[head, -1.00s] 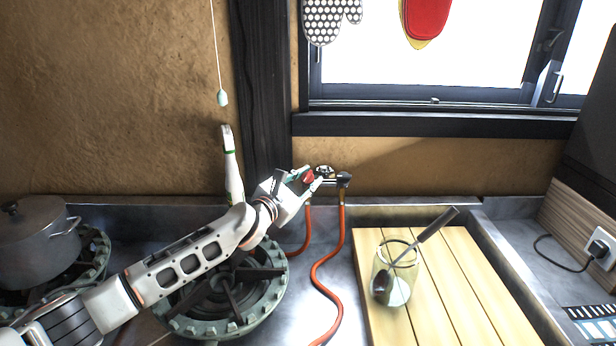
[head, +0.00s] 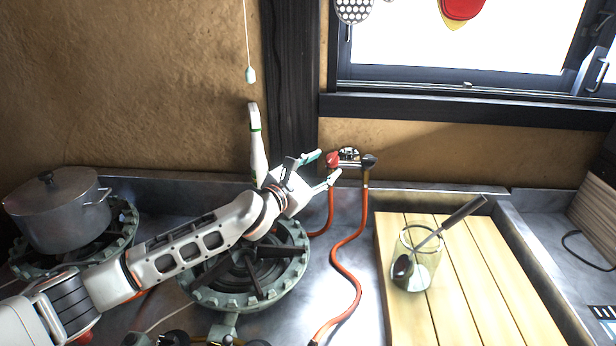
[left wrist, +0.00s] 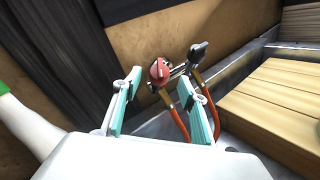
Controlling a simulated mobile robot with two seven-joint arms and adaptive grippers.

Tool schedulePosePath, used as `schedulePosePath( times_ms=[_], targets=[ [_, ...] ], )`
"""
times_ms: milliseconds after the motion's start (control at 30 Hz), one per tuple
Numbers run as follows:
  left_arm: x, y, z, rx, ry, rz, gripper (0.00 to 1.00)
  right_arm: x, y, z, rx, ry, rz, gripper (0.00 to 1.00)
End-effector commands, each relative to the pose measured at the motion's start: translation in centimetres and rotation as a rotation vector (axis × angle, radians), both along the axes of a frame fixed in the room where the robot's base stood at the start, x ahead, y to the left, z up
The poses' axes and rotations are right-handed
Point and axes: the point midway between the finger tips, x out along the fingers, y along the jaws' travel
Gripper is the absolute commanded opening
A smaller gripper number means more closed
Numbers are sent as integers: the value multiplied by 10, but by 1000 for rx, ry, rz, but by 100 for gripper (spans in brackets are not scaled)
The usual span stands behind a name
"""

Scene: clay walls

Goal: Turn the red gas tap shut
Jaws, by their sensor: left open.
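The red gas tap (head: 333,159) sits at the left end of a short pipe fitting low on the clay wall, above an orange hose. In the left wrist view the red tap (left wrist: 159,71) shows beyond and between my fingertips. My left gripper (head: 325,167) is open, its teal-padded fingers apart and empty, just short of the tap. The fingers also show in the left wrist view (left wrist: 163,105). A black tap (head: 369,161) is at the right end of the fitting. My right gripper is not in view.
Two gas burners stand on the metal counter, a lidded pot (head: 58,212) on the left one. A wooden board (head: 470,290) holds a glass jar (head: 417,262) with a spoon.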

Motion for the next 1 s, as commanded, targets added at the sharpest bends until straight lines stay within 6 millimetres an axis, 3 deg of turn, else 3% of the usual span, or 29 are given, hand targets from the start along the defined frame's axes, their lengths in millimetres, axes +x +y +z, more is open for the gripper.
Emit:
schedulePosePath(
  times_ms=[200, 400, 1000],
  targets=[
    [-34, 21, 1, 1, 0, -1, 42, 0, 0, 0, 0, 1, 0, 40],
    [-54, 33, 2, 1, 0, -1, 42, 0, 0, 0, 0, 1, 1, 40],
    [-62, 36, 2, 4, -5, -2, 42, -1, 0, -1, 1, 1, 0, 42]
  ],
)
